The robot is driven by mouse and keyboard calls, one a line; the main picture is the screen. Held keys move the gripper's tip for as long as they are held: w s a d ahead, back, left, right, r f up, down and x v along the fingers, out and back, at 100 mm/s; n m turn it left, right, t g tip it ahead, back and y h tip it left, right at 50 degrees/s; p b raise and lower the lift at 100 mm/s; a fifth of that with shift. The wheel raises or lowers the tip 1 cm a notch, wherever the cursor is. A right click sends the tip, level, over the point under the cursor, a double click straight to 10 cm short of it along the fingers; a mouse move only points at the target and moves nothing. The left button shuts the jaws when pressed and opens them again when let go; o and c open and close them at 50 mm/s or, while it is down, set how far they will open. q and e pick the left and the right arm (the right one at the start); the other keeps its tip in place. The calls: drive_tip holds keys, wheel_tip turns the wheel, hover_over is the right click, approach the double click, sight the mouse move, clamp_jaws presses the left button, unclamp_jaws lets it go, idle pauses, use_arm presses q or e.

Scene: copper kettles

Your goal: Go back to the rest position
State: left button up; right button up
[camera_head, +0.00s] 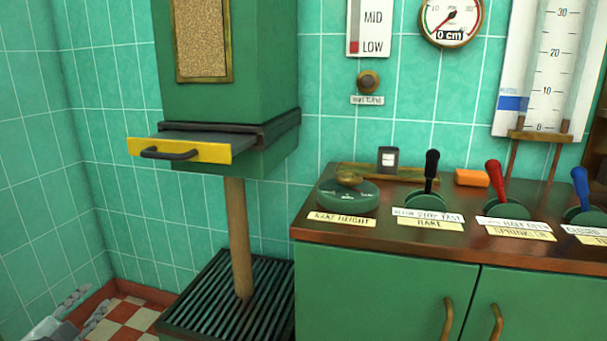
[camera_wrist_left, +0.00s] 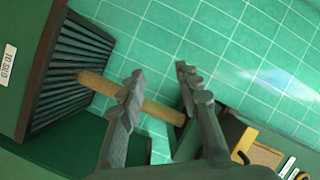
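My left gripper (camera_head: 84,306) is low at the left edge of the head view, above the checkered floor and left of the slatted green base. Its two grey fingers are apart. In the left wrist view the left gripper (camera_wrist_left: 159,76) is open, with both fingers spread and nothing held between them. My right gripper is not in either view.
At right, a counter (camera_head: 400,243) carries levers and a dial (camera_head: 347,195). The red-and-white floor (camera_head: 128,318) at lower left is partly clear.

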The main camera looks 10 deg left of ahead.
use_arm(q)
drive_tip(key=s+d+f+n+g, duration=0.2)
drive_tip(key=f, duration=0.4)
drive_tip(key=s+d+f+n+g, duration=0.1)
drive_tip(key=s+d+f+g, duration=0.1)
drive_tip(key=f, duration=0.5)
drive_tip(key=s+d+f+n+g+h, duration=0.1)
drive_tip(key=s+d+f+g, duration=0.3)
drive_tip(key=s+d+f, duration=0.3)
drive_tip(key=s+d+f+n+g+h, duration=0.1)
drive_tip(key=s+d+f+g+h, duration=0.1)
drive_tip(key=s+d+f+g, duration=0.2)
drive_tip(key=s+d+f, duration=0.2)
drive_tip(key=d+f, duration=0.1)
drive_tip(key=d, duration=0.3)
drive_tip(key=s+d+f, duration=0.1)
drive_tip(key=d+f, duration=0.3)
drive_tip(key=d, duration=0.2)
drive_tip(key=shift+s+f+n+h, duration=0.25)
drive_tip(key=shift+s+n+h, duration=0.05)
drive_tip(key=shift+s+n, duration=0.1)
